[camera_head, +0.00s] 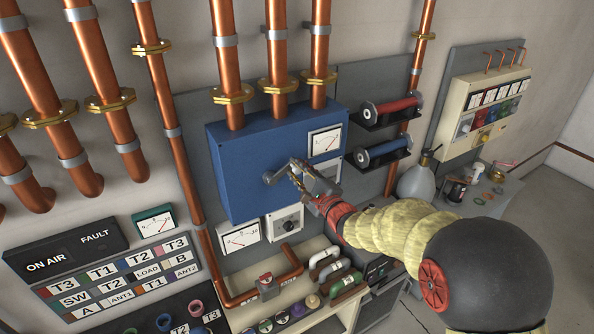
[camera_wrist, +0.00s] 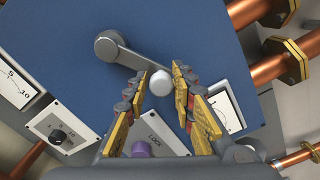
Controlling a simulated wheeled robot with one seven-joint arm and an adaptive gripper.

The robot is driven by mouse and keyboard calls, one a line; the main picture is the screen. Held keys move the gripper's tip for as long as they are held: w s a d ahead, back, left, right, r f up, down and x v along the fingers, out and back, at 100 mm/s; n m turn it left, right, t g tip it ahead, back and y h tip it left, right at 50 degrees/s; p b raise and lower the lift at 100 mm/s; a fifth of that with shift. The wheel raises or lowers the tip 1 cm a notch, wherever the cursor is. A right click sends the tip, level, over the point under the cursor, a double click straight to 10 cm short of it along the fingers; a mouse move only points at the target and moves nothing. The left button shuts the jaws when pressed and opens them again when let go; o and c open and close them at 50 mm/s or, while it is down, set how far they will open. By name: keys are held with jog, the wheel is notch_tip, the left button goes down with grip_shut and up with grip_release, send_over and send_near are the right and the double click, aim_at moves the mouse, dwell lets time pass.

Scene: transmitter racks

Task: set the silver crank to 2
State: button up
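The silver crank (camera_head: 277,175) is mounted on the front of a blue box (camera_head: 238,160). In the wrist view the crank's hub (camera_wrist: 108,46) is at upper left, and its arm slopes down to the right to a pale knob (camera_wrist: 160,83). My gripper (camera_wrist: 164,76) is open, with one yellow-padded finger on each side of the knob. I cannot tell whether either finger touches it. In the head view my gripper (camera_head: 308,178) is at the crank, partly hiding its handle end. I see no numbers around the crank.
Copper pipes (camera_head: 277,50) enter the box from above. A white meter (camera_head: 325,142) is on the box face. A dial plate (camera_head: 287,222) and a pipe loop (camera_head: 290,262) are below.

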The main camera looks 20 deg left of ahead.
jog(key=shift+o, duration=1.3)
jog(key=v, duration=1.2)
